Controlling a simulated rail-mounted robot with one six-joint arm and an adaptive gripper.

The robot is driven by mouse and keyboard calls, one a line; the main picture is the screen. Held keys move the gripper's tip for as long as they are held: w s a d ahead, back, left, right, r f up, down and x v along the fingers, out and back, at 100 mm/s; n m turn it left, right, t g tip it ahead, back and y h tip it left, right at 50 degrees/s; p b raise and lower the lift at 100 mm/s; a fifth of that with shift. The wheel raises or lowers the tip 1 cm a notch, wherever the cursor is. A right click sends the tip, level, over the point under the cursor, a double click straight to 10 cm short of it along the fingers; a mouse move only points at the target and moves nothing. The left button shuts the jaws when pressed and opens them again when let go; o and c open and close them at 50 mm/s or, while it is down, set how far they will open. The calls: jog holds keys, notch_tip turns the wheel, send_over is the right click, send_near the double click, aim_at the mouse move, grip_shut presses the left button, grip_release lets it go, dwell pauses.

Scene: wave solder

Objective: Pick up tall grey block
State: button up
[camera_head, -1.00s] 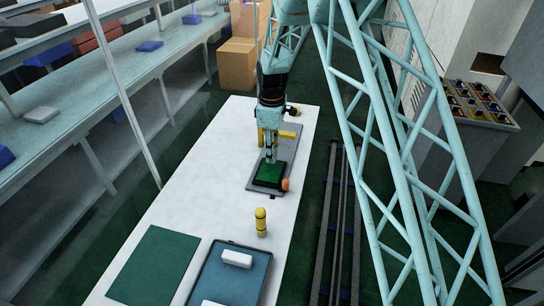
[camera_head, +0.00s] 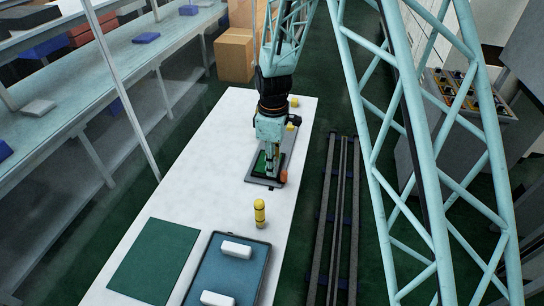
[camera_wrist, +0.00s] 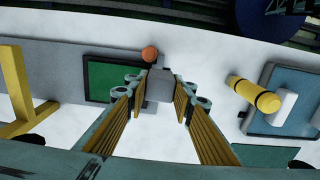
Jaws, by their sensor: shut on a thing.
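In the wrist view, a grey block (camera_wrist: 161,84) sits between the fingertips of my gripper (camera_wrist: 160,97), with a finger against each side. My gripper is shut on it. In the head view, my gripper (camera_head: 271,163) is low over the grey plate's near end, and I cannot make out the block there. Whether the block still touches the plate is unclear.
The grey plate carries a green board (camera_wrist: 108,80), an orange ball (camera_wrist: 150,53) and a yellow frame (camera_wrist: 20,95). A yellow cylinder (camera_head: 260,213) stands nearby. A blue tray (camera_head: 256,262) with white blocks and a green mat (camera_head: 155,260) lie nearer.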

jog(key=shift+s+d+r, duration=0.15)
jog(key=shift+s, duration=1.35)
